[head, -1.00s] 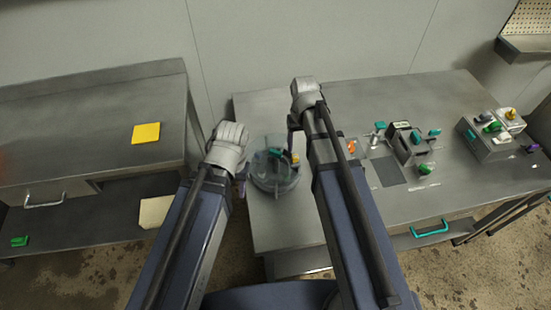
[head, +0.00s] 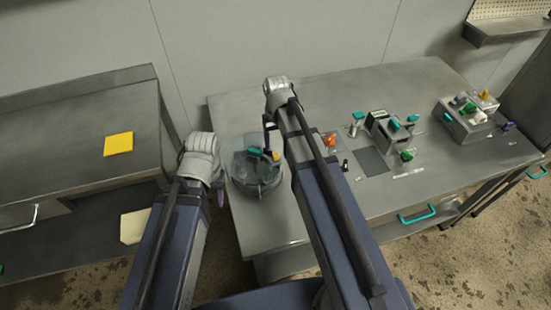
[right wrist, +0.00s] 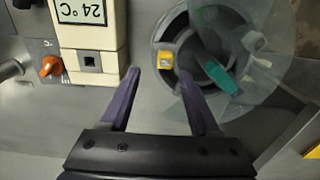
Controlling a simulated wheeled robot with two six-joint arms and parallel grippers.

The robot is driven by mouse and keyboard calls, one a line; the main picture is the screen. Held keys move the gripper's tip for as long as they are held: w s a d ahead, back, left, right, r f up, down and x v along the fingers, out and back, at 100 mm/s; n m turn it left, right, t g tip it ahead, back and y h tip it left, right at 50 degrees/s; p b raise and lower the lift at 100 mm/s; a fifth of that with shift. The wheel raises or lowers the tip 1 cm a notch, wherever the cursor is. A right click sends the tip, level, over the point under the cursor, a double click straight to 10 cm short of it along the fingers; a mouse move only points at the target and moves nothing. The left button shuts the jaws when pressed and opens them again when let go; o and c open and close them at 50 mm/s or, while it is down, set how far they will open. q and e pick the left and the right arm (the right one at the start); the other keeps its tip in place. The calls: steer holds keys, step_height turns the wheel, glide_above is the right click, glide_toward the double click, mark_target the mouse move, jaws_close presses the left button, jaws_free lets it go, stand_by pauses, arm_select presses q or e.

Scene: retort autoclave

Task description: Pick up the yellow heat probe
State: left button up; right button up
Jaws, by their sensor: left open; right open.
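A small yellow piece (head: 276,156) shows at the round clear vessel (head: 243,184) on the table, with a teal piece beside it. In the right wrist view the yellow piece (right wrist: 165,59) sits inside the vessel's dark ring, near its left side. I take it as the heat probe; another yellow piece (head: 484,95) tops the grey block at the right. My right gripper (right wrist: 158,72) is open and empty, its purple fingertips apart just short of the yellow piece. In the head view its fingers (head: 268,137) hang near the vessel. My left gripper (head: 220,188) is open, left of the vessel.
A cream device (right wrist: 88,38) reading 24 °C with a dark socket stands left of the vessel in the right wrist view. An orange knob (right wrist: 51,66) is beside it. The grey block (head: 466,128) holds several coloured pieces. A yellow square (head: 118,144) lies on the left bench.

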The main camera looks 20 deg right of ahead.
mark_target(275, 154)
steer(key=f+b, duration=0.3)
steer(key=s+f+b, duration=0.1)
steer(key=f, duration=0.1)
steer(key=shift+a, duration=0.35)
jaws_close()
